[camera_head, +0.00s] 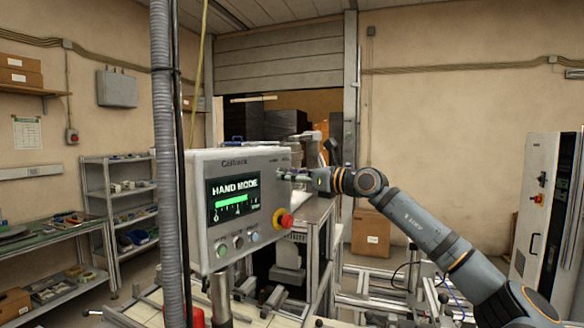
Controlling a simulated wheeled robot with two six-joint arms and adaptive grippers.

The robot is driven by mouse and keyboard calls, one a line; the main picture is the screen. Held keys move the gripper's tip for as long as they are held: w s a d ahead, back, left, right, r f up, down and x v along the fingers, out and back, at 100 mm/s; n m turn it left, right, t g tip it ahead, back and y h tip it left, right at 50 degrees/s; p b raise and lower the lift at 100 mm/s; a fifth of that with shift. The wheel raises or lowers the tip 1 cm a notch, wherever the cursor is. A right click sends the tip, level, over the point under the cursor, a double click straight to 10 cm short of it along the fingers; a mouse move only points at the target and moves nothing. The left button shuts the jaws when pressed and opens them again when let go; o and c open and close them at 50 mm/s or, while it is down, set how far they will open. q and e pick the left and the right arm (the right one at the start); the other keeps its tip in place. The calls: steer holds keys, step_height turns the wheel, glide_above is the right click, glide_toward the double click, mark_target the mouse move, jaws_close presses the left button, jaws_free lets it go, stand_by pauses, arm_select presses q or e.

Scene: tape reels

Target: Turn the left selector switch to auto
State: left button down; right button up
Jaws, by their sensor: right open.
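A light grey control panel (202,178) stands left of centre, with a screen (232,199) reading "HAND MODE" above a green bar and small dial marks. My right gripper (284,175) reaches in from the right to the panel's upper right corner, below small labels. Its jaws are open, and its fingertips are at or very close to the panel face. The selector switches are not clearly visible; the gripper covers that corner. I cannot tell whether the fingers touch a switch or which way it points. My left gripper is out of view.
A red emergency stop (285,221) with a yellow collar sits below the gripper. Several small buttons (238,242) line the panel's lower edge. A grey corrugated hose (165,150) hangs close to the panel's left. Shelves (120,200) stand left, an open white cabinet (532,205) right.

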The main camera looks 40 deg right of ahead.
jaws_close()
stand_by(0.3)
steer(key=shift+m, duration=0.3)
steer(key=shift+m+b, duration=0.55)
steer(key=shift+m, duration=6.05)
